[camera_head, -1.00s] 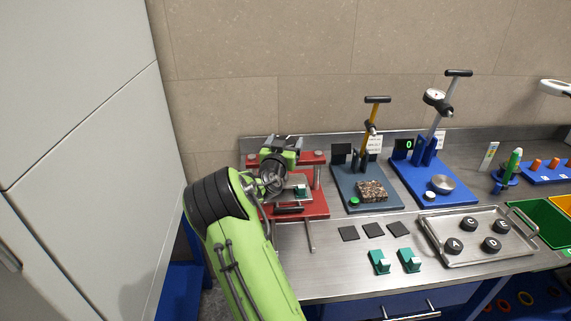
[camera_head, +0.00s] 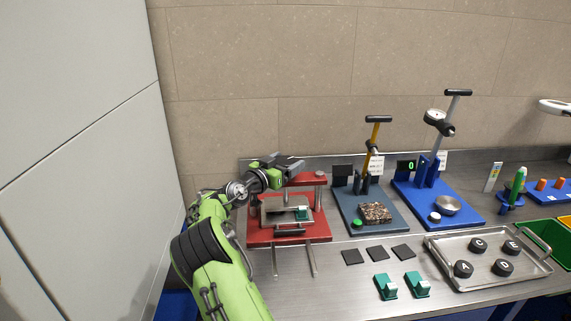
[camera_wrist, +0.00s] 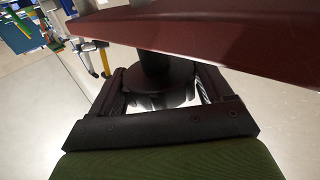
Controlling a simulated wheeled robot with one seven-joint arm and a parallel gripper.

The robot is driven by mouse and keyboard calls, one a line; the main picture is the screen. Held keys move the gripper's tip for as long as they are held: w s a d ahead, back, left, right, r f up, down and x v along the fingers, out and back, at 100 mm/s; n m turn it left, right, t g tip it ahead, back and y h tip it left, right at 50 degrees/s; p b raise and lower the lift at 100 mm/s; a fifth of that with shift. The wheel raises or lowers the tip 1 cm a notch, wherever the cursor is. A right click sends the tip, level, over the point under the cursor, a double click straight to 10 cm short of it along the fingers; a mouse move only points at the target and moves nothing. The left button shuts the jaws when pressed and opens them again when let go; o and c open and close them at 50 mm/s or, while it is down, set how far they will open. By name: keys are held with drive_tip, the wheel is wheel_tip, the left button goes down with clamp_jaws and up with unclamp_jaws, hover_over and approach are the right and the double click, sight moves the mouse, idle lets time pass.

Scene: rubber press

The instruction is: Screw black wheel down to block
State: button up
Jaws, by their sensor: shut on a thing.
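The red press (camera_head: 307,181) stands at the left end of the bench, with a red top plate on metal posts over a red base. My gripper (camera_head: 286,164) is at the top left of this plate, reaching in from the left. In the wrist view my gripper (camera_wrist: 165,84) is shut around the black wheel (camera_wrist: 165,75), whose shaft runs up beside the dark red plate (camera_wrist: 235,35). The wheel is hidden behind my gripper in the head view. A metal block (camera_head: 283,214) with a small teal piece (camera_head: 303,213) sits under the top plate.
Right of the press stand a grey-blue press (camera_head: 375,118) and a blue gauge stand (camera_head: 447,120). Black squares (camera_head: 377,253) and teal holders (camera_head: 386,286) lie in front. A metal tray (camera_head: 453,282) holds several lettered black knobs. A grey cabinet (camera_head: 70,150) is on the left.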

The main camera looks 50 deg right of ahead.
drive_tip(key=o, duration=1)
drive_tip(key=shift+c, duration=0.2)
drive_tip(key=s+a, duration=0.2)
drive_tip(key=a, duration=1.3)
drive_tip(key=shift+a, duration=0.35)
